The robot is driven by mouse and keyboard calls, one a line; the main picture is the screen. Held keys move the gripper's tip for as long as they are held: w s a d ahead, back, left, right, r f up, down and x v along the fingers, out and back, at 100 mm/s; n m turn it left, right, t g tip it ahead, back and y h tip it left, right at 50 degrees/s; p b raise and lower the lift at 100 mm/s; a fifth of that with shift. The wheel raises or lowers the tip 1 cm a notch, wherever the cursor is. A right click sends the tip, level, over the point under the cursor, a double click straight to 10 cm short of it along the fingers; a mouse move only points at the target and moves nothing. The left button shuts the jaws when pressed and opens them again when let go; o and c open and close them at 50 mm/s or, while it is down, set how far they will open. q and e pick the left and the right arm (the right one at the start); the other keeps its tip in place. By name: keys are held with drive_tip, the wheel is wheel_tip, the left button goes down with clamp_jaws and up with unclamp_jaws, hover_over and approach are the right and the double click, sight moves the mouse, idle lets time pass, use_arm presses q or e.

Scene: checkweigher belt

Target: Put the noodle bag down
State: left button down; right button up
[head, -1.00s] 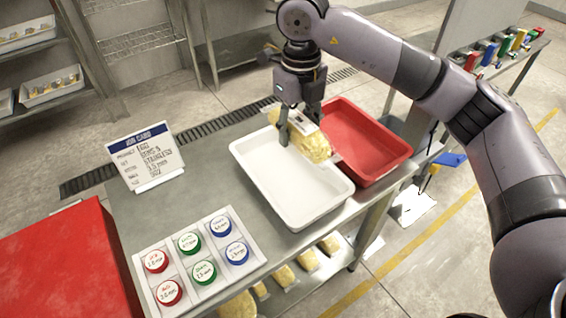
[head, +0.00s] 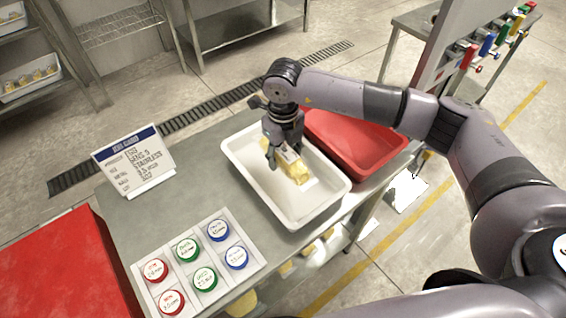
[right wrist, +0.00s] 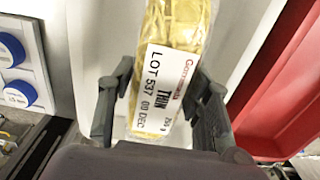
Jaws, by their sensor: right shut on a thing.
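The noodle bag (head: 298,172) is a clear bag of yellow noodles with a white label. In the right wrist view the bag (right wrist: 180,40) shows its label reading LOT 537. My right gripper (head: 278,158) is shut on the bag, with one finger on each side of it in the right wrist view (right wrist: 160,105). The bag is inside the outline of the white tray (head: 252,192), low over its floor; I cannot tell whether it touches the floor. My left gripper is not in view.
A red tray (head: 375,172) stands right beside the white one. A job card (head: 135,165) and a holder with red, green and blue round pieces (head: 195,262) are on the steel table. A large red surface (head: 60,265) is at the lower left.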

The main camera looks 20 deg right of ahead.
drive_tip(key=shift+f, duration=0.55)
wheel_tip(320, 180, down, 3)
drive_tip(key=shift+f+p, duration=0.15)
drive_tip(key=shift+p, duration=0.3)
drive_tip(key=shift+f, duration=0.3)
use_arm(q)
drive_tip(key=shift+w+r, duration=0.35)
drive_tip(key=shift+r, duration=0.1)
use_arm(e)
drive_tip(key=shift+f, duration=0.1)
drive_tip(key=o, duration=1)
drive_tip(key=shift+f, duration=0.1)
drive_tip(key=o, duration=0.5)
